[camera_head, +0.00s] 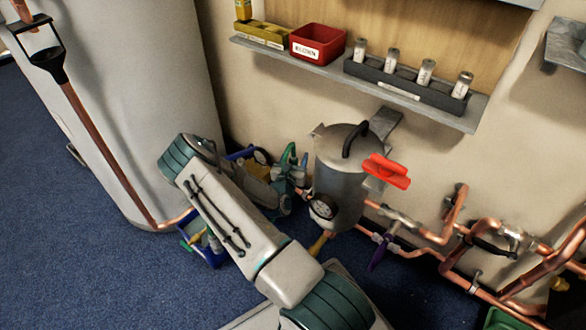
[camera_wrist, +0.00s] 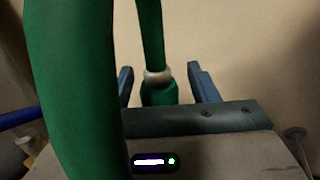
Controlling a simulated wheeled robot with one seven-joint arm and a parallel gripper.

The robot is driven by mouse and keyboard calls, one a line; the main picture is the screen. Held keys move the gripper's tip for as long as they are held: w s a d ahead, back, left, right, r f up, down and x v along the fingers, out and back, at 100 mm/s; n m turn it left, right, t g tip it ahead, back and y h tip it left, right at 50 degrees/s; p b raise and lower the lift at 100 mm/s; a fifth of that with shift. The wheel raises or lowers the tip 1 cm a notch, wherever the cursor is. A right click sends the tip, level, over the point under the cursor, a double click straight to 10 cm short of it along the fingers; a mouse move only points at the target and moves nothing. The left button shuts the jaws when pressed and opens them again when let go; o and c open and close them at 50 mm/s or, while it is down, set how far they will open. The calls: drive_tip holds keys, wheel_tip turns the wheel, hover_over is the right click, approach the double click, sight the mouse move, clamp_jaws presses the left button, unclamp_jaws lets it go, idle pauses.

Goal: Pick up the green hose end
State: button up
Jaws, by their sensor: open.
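The green hose (camera_head: 289,155) shows in the head view as a small loop beside the grey tank, partly hidden by my arm. In the wrist view a thick length of green hose (camera_wrist: 70,90) crosses the left foreground. The hose end (camera_wrist: 159,92), a green sleeve below a pale ring, stands upright between the blue fingers of my gripper (camera_wrist: 160,78). My gripper is open, with a gap visible on both sides of the hose end. Whether the hose end touches a finger or lies deeper than the fingertips, I cannot tell.
A grey tank (camera_head: 340,175) with a gauge and a red valve handle (camera_head: 386,171) stand to the right. Copper pipes (camera_head: 440,238) run along the wall. A shelf (camera_head: 440,118) is above.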

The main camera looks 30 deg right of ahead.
drive_tip(key=shift+c, duration=0.3)
drive_tip(key=c, duration=1.1)
wheel_tip(320, 180, up, 10)
drive_tip(key=p, duration=0.5)
drive_tip(key=shift+r, duration=0.1)
drive_tip(key=shift+r+p, duration=2.15)
drive_tip(key=shift+p, duration=0.25)
